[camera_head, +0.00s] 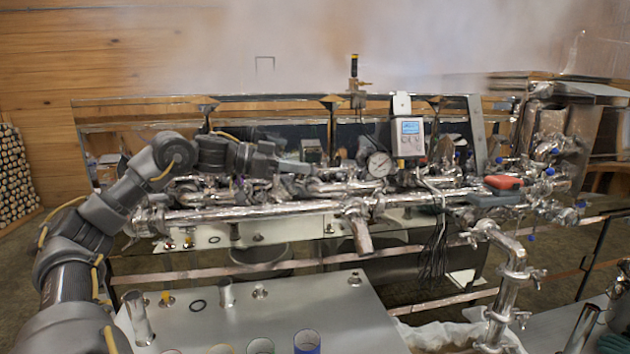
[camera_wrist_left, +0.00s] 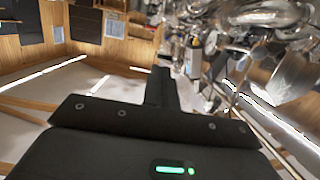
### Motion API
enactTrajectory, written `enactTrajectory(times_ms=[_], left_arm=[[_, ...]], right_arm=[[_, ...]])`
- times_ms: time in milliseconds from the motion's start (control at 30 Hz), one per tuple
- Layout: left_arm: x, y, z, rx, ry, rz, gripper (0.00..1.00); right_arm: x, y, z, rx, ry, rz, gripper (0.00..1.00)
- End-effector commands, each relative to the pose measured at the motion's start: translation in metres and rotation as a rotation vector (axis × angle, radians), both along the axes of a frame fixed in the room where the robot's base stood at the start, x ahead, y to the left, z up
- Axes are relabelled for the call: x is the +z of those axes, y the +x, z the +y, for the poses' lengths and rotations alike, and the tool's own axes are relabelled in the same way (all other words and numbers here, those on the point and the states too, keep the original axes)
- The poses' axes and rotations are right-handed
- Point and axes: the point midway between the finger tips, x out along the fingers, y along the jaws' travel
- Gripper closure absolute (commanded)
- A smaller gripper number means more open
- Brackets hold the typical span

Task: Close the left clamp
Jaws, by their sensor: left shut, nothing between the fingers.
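My left gripper (camera_head: 306,168) reaches in from the left above the shiny steel pipework (camera_head: 260,210) of the evaporator. It is shut and empty. In the left wrist view its closed fingers (camera_wrist_left: 162,88) point up the picture, with metal pipe fittings (camera_wrist_left: 265,15) beyond them to the right. Several clamp fittings sit along the pipes, one at the left end (camera_head: 150,218) of the front pipe and one near its middle (camera_head: 356,208). I cannot tell which is the left clamp, or whether it is open or closed. The arm and gripper hide part of the pipes. My right gripper is not in view.
A round gauge (camera_head: 380,165) and a grey control box (camera_head: 409,135) with a blue screen stand right of the gripper. A red-handled part (camera_head: 503,183) lies farther right. Cables (camera_head: 437,240) hang below the box. A metal-topped table (camera_head: 265,315) is in front. Steam rises behind.

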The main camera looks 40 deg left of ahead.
Motion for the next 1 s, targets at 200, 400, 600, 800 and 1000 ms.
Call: enactTrajectory(times_ms=[200,400,600,800,1000], left_arm=[[0.002,0.024,-0.018,-0.003,-0.003,0.004,1.00],[-0.006,0.050,-0.036,0.000,-0.004,0.004,1.00],[-0.015,0.075,-0.053,0.001,-0.003,0.004,1.00],[-0.043,0.066,-0.045,0.006,0.003,0.003,1.00],[-0.053,0.059,-0.040,0.005,0.002,0.003,1.00]], right_arm=[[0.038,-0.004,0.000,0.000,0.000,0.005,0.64],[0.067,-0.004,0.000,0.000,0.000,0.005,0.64],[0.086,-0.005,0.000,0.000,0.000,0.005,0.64],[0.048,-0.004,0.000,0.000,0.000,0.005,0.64],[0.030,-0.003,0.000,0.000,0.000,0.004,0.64]])
